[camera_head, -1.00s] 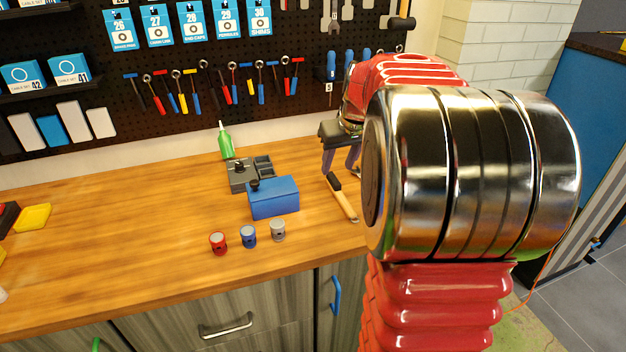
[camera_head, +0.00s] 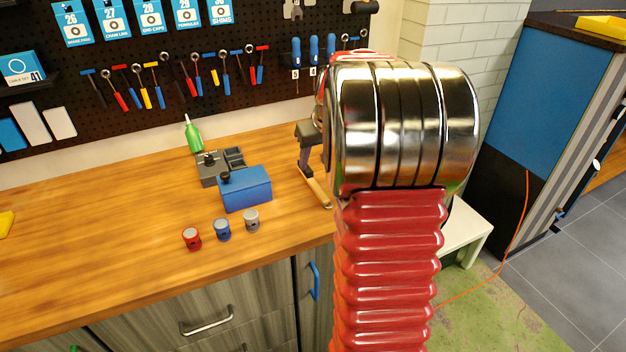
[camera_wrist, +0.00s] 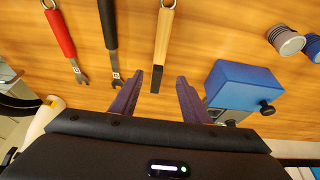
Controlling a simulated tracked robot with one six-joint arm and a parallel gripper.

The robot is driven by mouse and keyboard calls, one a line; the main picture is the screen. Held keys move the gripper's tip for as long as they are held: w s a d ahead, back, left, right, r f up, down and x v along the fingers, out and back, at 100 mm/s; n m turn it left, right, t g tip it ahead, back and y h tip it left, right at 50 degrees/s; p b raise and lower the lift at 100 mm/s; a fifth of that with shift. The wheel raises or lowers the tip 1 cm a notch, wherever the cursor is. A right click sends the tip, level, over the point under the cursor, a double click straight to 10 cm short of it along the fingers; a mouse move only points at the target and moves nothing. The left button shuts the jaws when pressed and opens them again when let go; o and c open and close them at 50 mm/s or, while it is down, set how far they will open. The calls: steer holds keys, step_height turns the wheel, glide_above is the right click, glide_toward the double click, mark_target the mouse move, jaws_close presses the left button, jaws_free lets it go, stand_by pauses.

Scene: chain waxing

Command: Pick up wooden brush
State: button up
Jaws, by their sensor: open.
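The wooden brush lies on the workbench. In the wrist view its pale wooden handle (camera_wrist: 164,38) runs from the top edge down to a dark end between my fingertips. In the head view the handle (camera_head: 318,190) shows beside my arm, and its dark end is hidden behind my gripper. My gripper (camera_wrist: 156,80) is open and empty, its two purple fingers on either side of the brush's dark end. I cannot tell how far above the bench the fingertips are. In the head view only part of the gripper (camera_head: 305,155) shows.
A blue box (camera_head: 245,190) stands close left of the brush, near my right finger in the wrist view. Several small cylinders stand in front. A red-handled wrench (camera_wrist: 62,35) and a black-handled tool (camera_wrist: 108,30) lie beside the brush. A green bottle (camera_head: 192,135) stands behind.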

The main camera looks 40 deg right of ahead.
mark_target(311, 178)
steer(key=shift+x, duration=1.75)
steer(key=shift+f, duration=0.15)
steer(key=shift+d+x, duration=0.2)
steer(key=shift+x, duration=2.3)
steer(key=shift+c, duration=0.4)
jaws_close()
